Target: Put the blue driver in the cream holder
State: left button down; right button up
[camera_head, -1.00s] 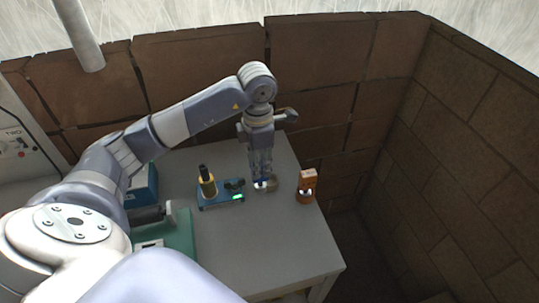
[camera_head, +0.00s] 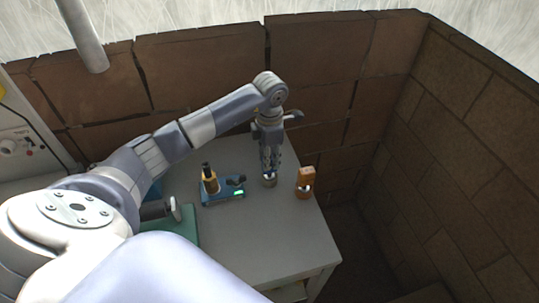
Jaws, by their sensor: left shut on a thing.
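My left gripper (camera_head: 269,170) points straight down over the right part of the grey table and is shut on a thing. That looks like the blue driver, which is almost hidden between the fingers. A small round pale cup, seemingly the cream holder (camera_head: 269,183), stands directly under the fingertips. I cannot tell whether the driver's tip is inside it or just above it. My right gripper is not in view.
A blue stand (camera_head: 220,199) with a black-and-yellow tool and a green light is left of the cup. An orange-brown block holder (camera_head: 305,183) stands close on the right. A green box (camera_head: 175,224) is at front left. The table (camera_head: 262,235) is clear in front. Brick walls enclose the back and right.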

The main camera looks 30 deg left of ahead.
pick_arm(q)
jog(key=shift+f, duration=0.2)
jog(key=c, duration=1.4)
grip_release()
jog(key=shift+r, duration=0.1)
jog(key=shift+o, duration=0.2)
jog(key=shift+r, duration=0.45)
notch_tip(320, 180, up, 11)
jog(key=b, duration=0.3)
jog(key=shift+r+b, duration=0.2)
jog(key=shift+b, duration=0.15)
